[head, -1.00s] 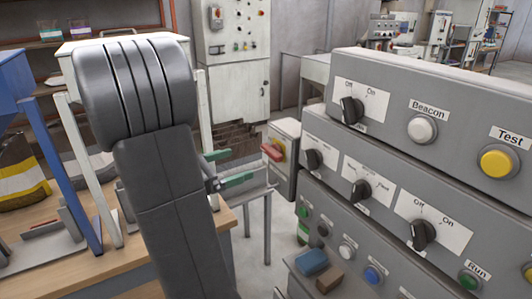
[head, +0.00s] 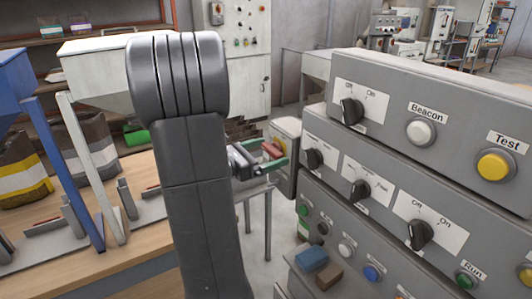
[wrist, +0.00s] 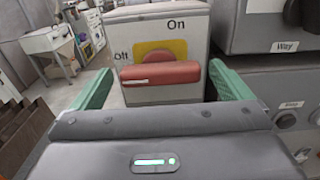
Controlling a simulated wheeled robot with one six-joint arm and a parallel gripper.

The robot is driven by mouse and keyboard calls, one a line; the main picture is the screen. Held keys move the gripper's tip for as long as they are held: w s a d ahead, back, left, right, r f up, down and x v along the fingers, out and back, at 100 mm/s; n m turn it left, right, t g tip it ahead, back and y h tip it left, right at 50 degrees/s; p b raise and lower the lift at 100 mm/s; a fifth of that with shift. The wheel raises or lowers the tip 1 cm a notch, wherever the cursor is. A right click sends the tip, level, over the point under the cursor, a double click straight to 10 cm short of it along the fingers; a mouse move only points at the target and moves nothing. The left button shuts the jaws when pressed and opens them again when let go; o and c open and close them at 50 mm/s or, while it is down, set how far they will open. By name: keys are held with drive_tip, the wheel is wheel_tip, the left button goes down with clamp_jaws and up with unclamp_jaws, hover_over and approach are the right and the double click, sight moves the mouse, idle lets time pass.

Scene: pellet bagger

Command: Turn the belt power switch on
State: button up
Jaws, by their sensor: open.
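The belt power switch is a red bar handle (wrist: 160,74) on a yellow plate (wrist: 158,50), on the front of a grey box. In the wrist view "On" is printed above the plate and "Off", partly hidden, to its left. The handle lies level. My gripper (wrist: 163,80) is open, with one green finger on each side of the handle; whether either finger touches it I cannot tell. In the head view the handle (head: 272,150) shows between the green fingers, and the switch box (head: 287,130) is partly hidden behind them.
A grey control panel (head: 400,80) with knobs and buttons stands right beside the switch box. A wooden table (head: 130,215) with bags and metal stands is at the left. A tall cabinet (head: 255,85) stands behind. Blue and brown blocks (head: 312,258) lie on a ledge below the panel.

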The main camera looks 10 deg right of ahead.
drive_tip(key=shift+c, duration=0.5)
drive_tip(key=c, duration=0.9)
drive_tip(key=shift+f+b, duration=0.1)
drive_tip(key=shift+b, duration=0.25)
drive_tip(key=m+b, duration=1.6)
drive_tip(key=b, duration=0.8)
drive_tip(key=shift+f, duration=0.2)
drive_tip(key=shift+r+m+b, duration=0.15)
drive_tip(key=shift+m+b, duration=0.75)
drive_tip(key=shift+b, duration=0.05)
drive_tip(key=shift+r, duration=0.1)
